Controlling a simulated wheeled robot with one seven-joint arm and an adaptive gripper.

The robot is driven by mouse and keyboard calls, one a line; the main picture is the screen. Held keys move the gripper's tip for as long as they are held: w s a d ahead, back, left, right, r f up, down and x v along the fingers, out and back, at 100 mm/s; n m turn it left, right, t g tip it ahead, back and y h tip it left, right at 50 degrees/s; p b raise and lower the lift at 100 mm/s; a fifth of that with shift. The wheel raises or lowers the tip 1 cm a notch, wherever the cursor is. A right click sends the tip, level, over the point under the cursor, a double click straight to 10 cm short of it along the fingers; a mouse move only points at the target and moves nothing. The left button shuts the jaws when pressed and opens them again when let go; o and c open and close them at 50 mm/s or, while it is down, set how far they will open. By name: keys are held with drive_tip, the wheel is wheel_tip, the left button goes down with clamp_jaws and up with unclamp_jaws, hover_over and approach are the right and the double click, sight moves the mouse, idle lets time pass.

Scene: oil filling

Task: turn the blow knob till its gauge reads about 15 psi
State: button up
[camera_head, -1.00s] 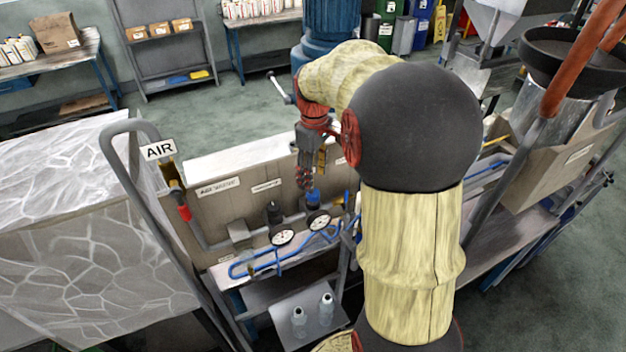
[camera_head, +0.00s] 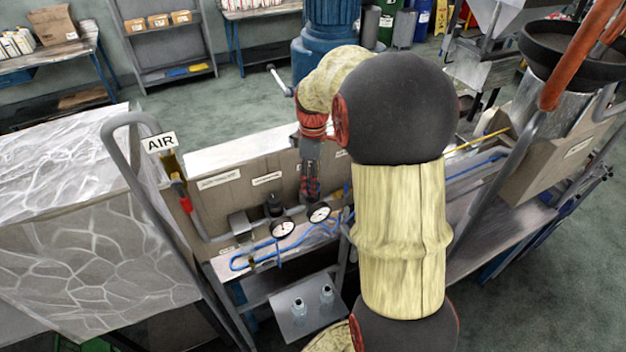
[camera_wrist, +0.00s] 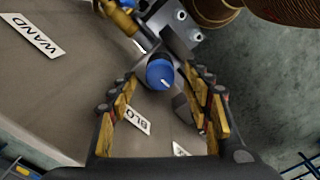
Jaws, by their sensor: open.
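The blue blow knob (camera_wrist: 160,73) has a pale mark on its face and lies between and slightly beyond my fingertips in the wrist view. A label starting "BLO" (camera_wrist: 137,119) is below it. My gripper (camera_wrist: 160,82) is open, with a finger on each side of the knob and gaps between. In the head view my gripper (camera_head: 310,190) points down over the right-hand regulator and hides the knob. Its round white gauge (camera_head: 319,213) shows just below the fingers; its reading is too small to tell.
A second gauge (camera_head: 283,228) with a black knob (camera_head: 273,205) stands close to the left. Blue hoses (camera_head: 262,258) run in front. Two small bottles (camera_head: 326,294) stand on a lower shelf. A "WAND" label (camera_wrist: 35,35) is on the panel.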

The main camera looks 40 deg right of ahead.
drive_tip(key=shift+f, duration=0.4)
drive_tip(key=shift+c, duration=0.3)
drive_tip(key=c, duration=1.1)
drive_tip(key=shift+m, duration=0.3)
drive_tip(key=m, duration=0.4)
drive_tip(key=shift+m, duration=0.3)
drive_tip(key=m, duration=0.4)
drive_tip(key=shift+m+b, duration=0.3)
drive_tip(key=shift+b, duration=0.1)
drive_tip(key=m, duration=0.4)
drive_tip(key=shift+m, duration=2.5)
